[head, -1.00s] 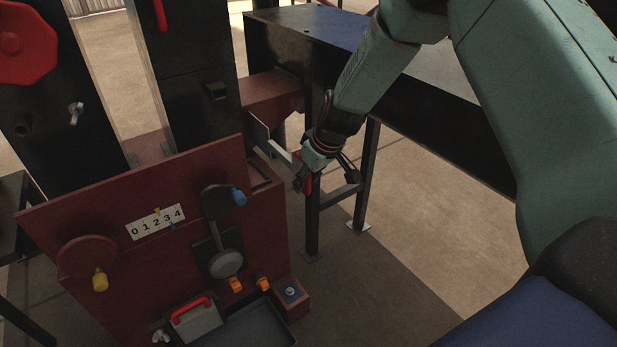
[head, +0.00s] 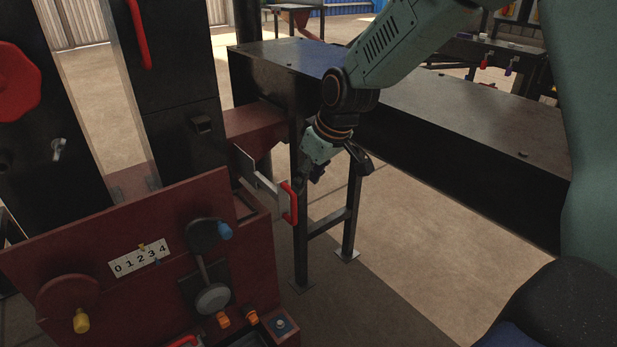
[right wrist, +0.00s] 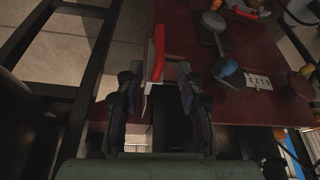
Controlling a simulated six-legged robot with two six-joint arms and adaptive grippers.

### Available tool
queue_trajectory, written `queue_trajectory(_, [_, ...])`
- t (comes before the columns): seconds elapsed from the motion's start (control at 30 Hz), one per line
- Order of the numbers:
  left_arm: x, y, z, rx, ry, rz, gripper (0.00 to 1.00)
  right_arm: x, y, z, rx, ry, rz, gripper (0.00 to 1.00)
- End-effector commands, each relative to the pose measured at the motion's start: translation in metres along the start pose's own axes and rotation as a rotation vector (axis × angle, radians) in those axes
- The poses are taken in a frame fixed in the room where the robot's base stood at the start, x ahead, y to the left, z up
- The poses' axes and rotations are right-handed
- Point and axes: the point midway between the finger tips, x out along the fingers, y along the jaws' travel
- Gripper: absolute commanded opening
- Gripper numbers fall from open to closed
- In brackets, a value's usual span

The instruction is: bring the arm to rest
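My right arm comes in from the upper right in the head view. Its gripper (head: 335,172) is open and empty, with its fingers spread, just above and right of the red handle (head: 290,203) on the press's side plate (head: 258,178). In the right wrist view, the two dark fingers of the gripper (right wrist: 157,92) stand wide apart. The red handle (right wrist: 157,52) shows ahead of the gap between them, and neither finger appears closed on it. My left gripper is not in view.
The dark red press front (head: 110,240) carries a 0-4 scale (head: 140,258), a lever with a grey knob (head: 212,298) and a yellow-knobbed wheel (head: 81,320). A long dark bench (head: 450,110) stands behind my right arm.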

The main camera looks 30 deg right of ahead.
Motion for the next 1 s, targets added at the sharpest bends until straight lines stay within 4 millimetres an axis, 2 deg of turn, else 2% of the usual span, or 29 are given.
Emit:
queue_trajectory(0.5, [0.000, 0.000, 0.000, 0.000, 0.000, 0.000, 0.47, 0.000, 0.000, -0.001, 0.010, 0.004, 0.002, 0.37])
queue_trajectory(0.63, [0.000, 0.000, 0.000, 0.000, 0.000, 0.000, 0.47, 0.001, 0.004, -0.017, 0.078, 0.097, 0.029, 0.37])
queue_trajectory(0.73, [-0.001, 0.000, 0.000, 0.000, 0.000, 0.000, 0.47, 0.008, -0.005, -0.022, 0.166, 0.190, 0.042, 0.37])
queue_trajectory(0.87, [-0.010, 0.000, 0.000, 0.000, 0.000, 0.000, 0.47, 0.037, -0.031, 0.010, 0.273, 0.215, 0.050, 0.37])
queue_trajectory(0.97, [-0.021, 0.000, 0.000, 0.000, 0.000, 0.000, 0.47, 0.062, -0.057, 0.057, 0.345, 0.181, 0.060, 0.37])
queue_trajectory(1.0, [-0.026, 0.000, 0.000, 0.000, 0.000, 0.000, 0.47, 0.069, -0.067, 0.078, 0.366, 0.160, 0.065, 0.37])
